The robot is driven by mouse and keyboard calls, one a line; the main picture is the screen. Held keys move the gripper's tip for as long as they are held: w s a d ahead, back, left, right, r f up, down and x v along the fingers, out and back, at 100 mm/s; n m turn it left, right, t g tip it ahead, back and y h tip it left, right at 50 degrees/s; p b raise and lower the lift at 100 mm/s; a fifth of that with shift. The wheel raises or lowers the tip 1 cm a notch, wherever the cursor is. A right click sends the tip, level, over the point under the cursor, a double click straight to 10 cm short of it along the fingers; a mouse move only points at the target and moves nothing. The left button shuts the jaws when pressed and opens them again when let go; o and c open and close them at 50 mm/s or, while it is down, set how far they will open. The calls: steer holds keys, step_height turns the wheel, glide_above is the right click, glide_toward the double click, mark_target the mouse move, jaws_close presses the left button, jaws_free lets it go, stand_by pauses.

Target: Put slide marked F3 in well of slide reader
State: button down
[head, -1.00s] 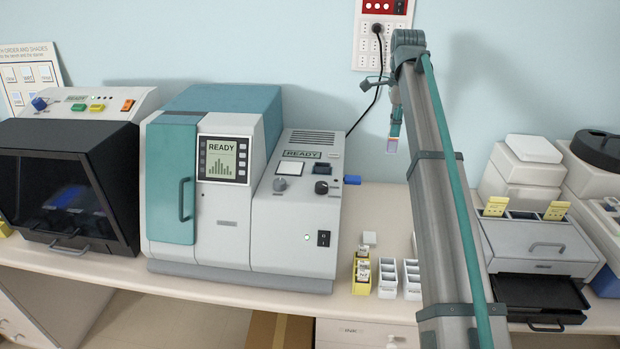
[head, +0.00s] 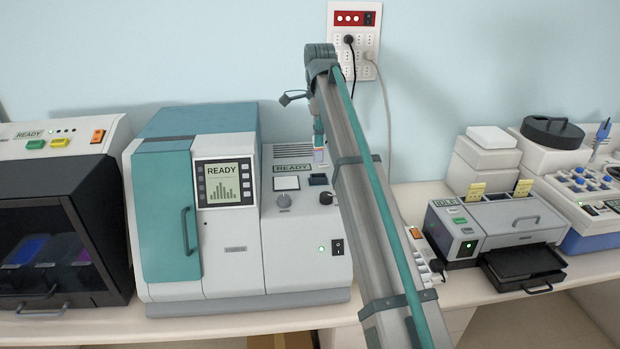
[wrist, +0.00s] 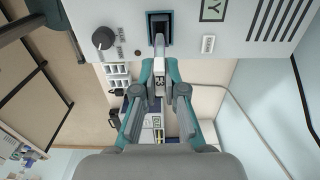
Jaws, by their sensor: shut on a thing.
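The slide reader (head: 235,225) is the grey and teal machine with a teal door and a READY screen. Its well, a dark blue-rimmed opening (head: 318,179), is on the right-hand panel; it also shows at the top of the wrist view (wrist: 160,30). My gripper (wrist: 160,72) is shut on the slide (wrist: 160,83), whose white label reads F3. In the head view the slide (head: 320,157) hangs just above the well. In the wrist view its far end lines up with the opening; I cannot tell whether it has entered. My arm hides part of the panel's right side.
A dark knob (wrist: 103,38) sits beside the well. A black-fronted stainer (head: 60,235) is at left, a printer (head: 495,235) at right. A cable (head: 388,120) hangs from the wall socket behind my arm.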

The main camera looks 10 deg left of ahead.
step_height(320, 180, down, 9)
steer(key=p, duration=0.3)
steer(key=shift+d, duration=0.1)
steer(key=shift+f, duration=0.1)
steer(key=c, duration=1.2)
jaws_free()
steer(key=shift+c, duration=0.2)
step_height(320, 180, up, 11)
steer(key=shift+r+b, duration=0.2)
steer(key=shift+b, duration=0.5)
steer(key=shift+r+p, duration=0.35)
steer(key=shift+r, duration=0.15)
